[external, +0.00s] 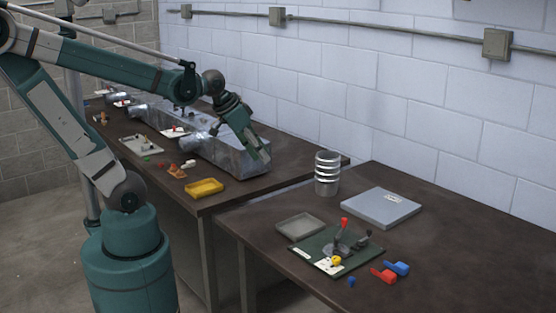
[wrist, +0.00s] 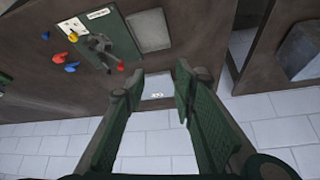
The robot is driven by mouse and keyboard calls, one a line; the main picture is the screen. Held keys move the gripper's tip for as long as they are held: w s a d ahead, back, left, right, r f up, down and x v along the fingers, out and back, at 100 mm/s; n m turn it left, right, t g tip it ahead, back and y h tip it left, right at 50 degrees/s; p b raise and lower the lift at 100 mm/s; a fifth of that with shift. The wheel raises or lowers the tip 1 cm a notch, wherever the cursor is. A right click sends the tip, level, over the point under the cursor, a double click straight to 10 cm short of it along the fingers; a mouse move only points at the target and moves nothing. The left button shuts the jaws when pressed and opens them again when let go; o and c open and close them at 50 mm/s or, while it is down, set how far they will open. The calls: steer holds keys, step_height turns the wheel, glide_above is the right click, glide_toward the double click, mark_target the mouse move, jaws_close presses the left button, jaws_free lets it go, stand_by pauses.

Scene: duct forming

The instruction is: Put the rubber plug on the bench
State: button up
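My gripper (external: 247,142) is above the far bench, next to the sheet-metal duct. In the wrist view my gripper (wrist: 160,72) has its green fingers spread, with nothing between them. I cannot tell for sure which piece is the rubber plug. A small blue piece (external: 351,281) lies on the near bench (external: 440,265) in front of a green board; it also shows in the wrist view (wrist: 45,35). A red piece (external: 384,275) and a larger blue piece (external: 397,268) lie together to its right. My gripper is well away from all of them.
The green board (external: 318,256) carries a red-handled clamp and a yellow knob. A grey tray (external: 300,227), a clear ringed cylinder (external: 327,173) and a flat blue-grey box (external: 381,207) stand behind. The duct (external: 225,155) and a yellow tray (external: 206,187) are on the far bench.

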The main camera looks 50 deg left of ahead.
steer(key=s+a+r+n+t+y, duration=0.1)
steer(key=s+a+n, duration=0.2)
steer(key=s+a, duration=0.2)
steer(key=shift+a+r, duration=0.25)
steer(key=shift+a, duration=0.9)
steer(key=shift+o, duration=0.5)
steer(key=shift+w, duration=0.1)
steer(key=w+d+f+n+g+h+b, duration=0.1)
steer(key=w+d+f+n+b, duration=0.15)
steer(key=d, duration=0.45)
steer(key=w+d+f+n+g+h+b, duration=0.1)
steer(key=w+d+f+n+g, duration=0.2)
steer(key=d, duration=0.5)
steer(key=w+d+f+n+h+b, duration=0.1)
steer(key=w+d+f+n, duration=0.1)
steer(key=w+d, duration=0.35)
steer(key=d+f+n+g+b, duration=0.1)
steer(key=d+f, duration=0.3)
steer(key=d, duration=0.4)
steer(key=s+d+f+n+g+b, duration=0.1)
steer(key=d+f+n+g+b, duration=0.1)
steer(key=d+f, duration=0.3)
steer(key=d+f+n+g+h+b, duration=0.1)
steer(key=d+f+n, duration=0.2)
steer(key=d, duration=0.9)
steer(key=shift+s+f+n+g, duration=0.35)
steer(key=shift+s+f+g, duration=0.05)
steer(key=shift+f, duration=0.75)
